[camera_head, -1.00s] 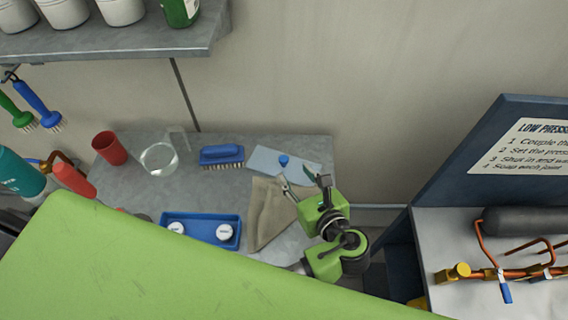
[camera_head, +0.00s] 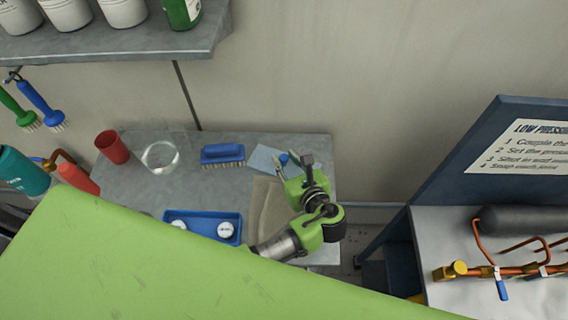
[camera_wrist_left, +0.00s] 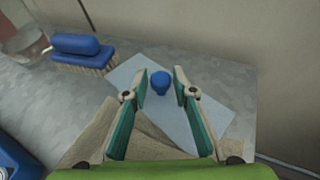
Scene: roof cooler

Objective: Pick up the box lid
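The box lid (camera_head: 262,157) is a flat pale-blue plate with a round blue knob (camera_head: 284,159). It lies at the back right of the grey table. It also shows in the left wrist view (camera_wrist_left: 204,113), with the knob in the middle (camera_wrist_left: 160,82). My left gripper (camera_head: 291,164) is open over the lid and hides part of it. In the left wrist view its fingertips (camera_wrist_left: 160,76) are on either side of the knob. I see no finger touching the knob; the exact height gap is unclear. My right gripper is not in view.
A tan cloth (camera_head: 266,205) lies in front of the lid, and a blue brush (camera_head: 222,154) to its left. A blue tray (camera_head: 203,215) with white-capped items, a clear container (camera_head: 160,157) and a red cup (camera_head: 112,147) are farther left. The wall rises behind.

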